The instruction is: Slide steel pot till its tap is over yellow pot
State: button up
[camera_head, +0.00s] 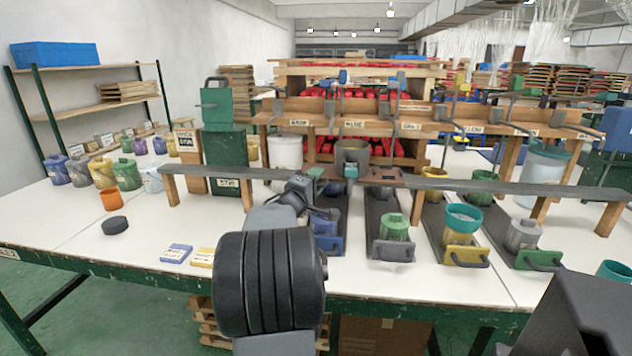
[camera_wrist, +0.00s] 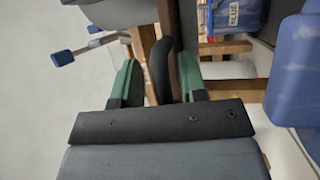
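The steel pot (camera_head: 353,153) stands on the dark raised rail (camera_head: 540,188), with a teal-handled tap (camera_head: 350,172) at its front. My gripper (camera_head: 318,187) is at the rail, just left of the steel pot. In the wrist view its green-padded fingers (camera_wrist: 157,80) stand apart, with a dark upright bar (camera_wrist: 161,68) between them. A gap shows left of the bar; what the bar belongs to is unclear.
A blue pot (camera_head: 325,222), a green pot (camera_head: 394,228) and a grey pot (camera_head: 523,234) stand in neighbouring lanes. A dark green pot (camera_head: 480,190) is near the rail. A black puck (camera_head: 115,226) and an orange cup (camera_head: 110,200) lie left. The rail looks clear further right.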

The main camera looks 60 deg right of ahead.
jog(key=shift+f, duration=0.1)
jog(key=w+a+f, duration=0.1)
jog(key=a+f, duration=0.1)
jog(key=a, duration=1.1)
jog(key=shift+a, duration=0.3)
jog(key=shift+f, duration=0.15)
